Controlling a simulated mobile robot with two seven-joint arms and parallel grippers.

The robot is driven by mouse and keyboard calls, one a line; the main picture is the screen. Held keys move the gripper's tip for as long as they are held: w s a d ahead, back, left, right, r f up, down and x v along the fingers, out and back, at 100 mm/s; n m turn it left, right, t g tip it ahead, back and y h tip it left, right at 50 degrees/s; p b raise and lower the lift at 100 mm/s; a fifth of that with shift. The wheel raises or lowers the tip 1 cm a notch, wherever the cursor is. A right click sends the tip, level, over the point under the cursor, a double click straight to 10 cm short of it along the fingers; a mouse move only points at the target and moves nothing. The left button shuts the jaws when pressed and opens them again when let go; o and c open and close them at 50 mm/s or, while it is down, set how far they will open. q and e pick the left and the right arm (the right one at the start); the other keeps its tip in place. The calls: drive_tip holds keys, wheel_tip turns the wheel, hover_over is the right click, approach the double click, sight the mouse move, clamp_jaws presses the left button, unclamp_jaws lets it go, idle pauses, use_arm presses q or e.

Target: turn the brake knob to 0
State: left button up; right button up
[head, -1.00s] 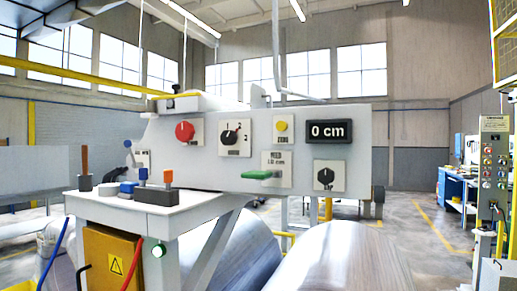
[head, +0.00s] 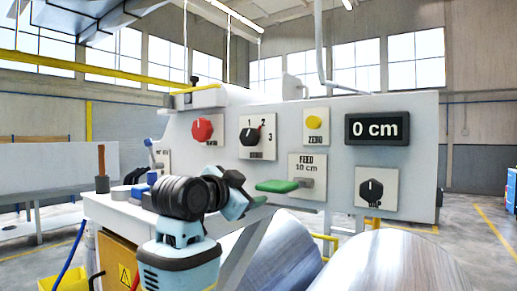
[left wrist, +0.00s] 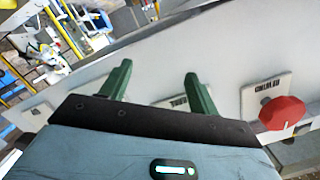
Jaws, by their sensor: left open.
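A black knob (head: 249,136), on a plate marked 1, 2 and 3, sits on the grey panel (head: 220,170). Its light pointer mark appears to lean to the upper right; the small label below it is too blurred to read surely. My right gripper is not in view.
A red knob (head: 202,130), a yellow zero button (head: 314,122), another black knob (head: 371,190) and a display (head: 377,129) reading 0 cm are on the panel. The red knob also shows right of the fingers in the left wrist view (left wrist: 282,112). Metal coils (head: 395,262) lie below.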

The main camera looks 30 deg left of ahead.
use_arm(q)
drive_tip(key=m+t, duration=0.1)
approach(247, 137)
drive_tip(key=shift+w+a+f, duration=0.1)
drive_tip(key=shift+w+a, duration=0.05)
drive_tip(key=shift+w, duration=0.55)
drive_tip(key=shift+w, duration=3.95)
drive_tip(key=c, duration=1)
